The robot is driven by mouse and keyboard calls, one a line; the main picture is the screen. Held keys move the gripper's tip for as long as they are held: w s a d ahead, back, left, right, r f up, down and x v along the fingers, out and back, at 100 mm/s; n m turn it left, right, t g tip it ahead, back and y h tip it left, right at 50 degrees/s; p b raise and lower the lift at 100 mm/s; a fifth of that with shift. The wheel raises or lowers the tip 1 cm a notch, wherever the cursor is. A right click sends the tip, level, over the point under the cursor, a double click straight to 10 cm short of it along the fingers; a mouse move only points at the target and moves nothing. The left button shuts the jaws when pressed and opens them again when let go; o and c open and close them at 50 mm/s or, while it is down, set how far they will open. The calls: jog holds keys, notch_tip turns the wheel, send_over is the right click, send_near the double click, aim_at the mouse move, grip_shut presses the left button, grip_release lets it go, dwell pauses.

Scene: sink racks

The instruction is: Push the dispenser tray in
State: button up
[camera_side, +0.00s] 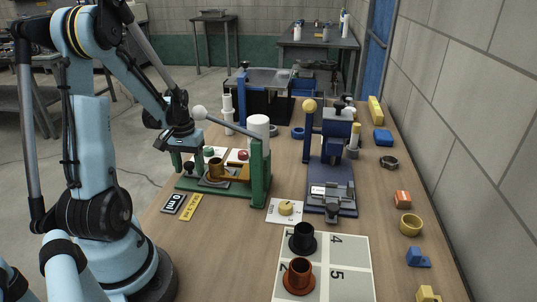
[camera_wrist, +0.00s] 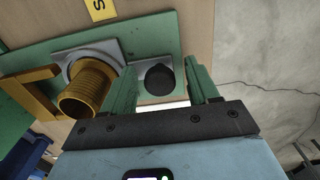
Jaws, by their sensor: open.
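The dispenser is a green stand (camera_side: 260,180) with a white cylinder (camera_side: 258,128) and a ball-ended lever. A grey plate, apparently its tray (camera_side: 206,182), lies on the green base, with a brown cup (camera_side: 217,170) on it and a black knob (camera_side: 189,168) at its left end. In the wrist view the cup (camera_wrist: 88,90), with its angular handle, is left of my gripper (camera_wrist: 159,64). The black knob (camera_wrist: 159,78) appears between my open green fingers there; I cannot tell whether they touch it. In the side view my gripper (camera_side: 180,158) is low over the base's left end.
A blue press (camera_side: 330,150) stands to the right. A card with a yellow knob (camera_side: 286,208) lies in front. A black cup (camera_side: 302,238) and a rust-coloured cup (camera_side: 298,274) stand on a numbered mat (camera_side: 345,265). Small parts line the right edge.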

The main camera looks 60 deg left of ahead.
aim_at(205, 173)
jog(key=shift+a+f, duration=0.1)
jog(key=shift+f, duration=0.1)
jog(key=c, duration=0.7)
jog(key=shift+w+d, duration=1.6)
jog(key=o, duration=0.7)
jog(key=shift+r, duration=0.1)
jog(key=shift+d+r, duration=0.1)
jog(key=shift+r, duration=2.85)
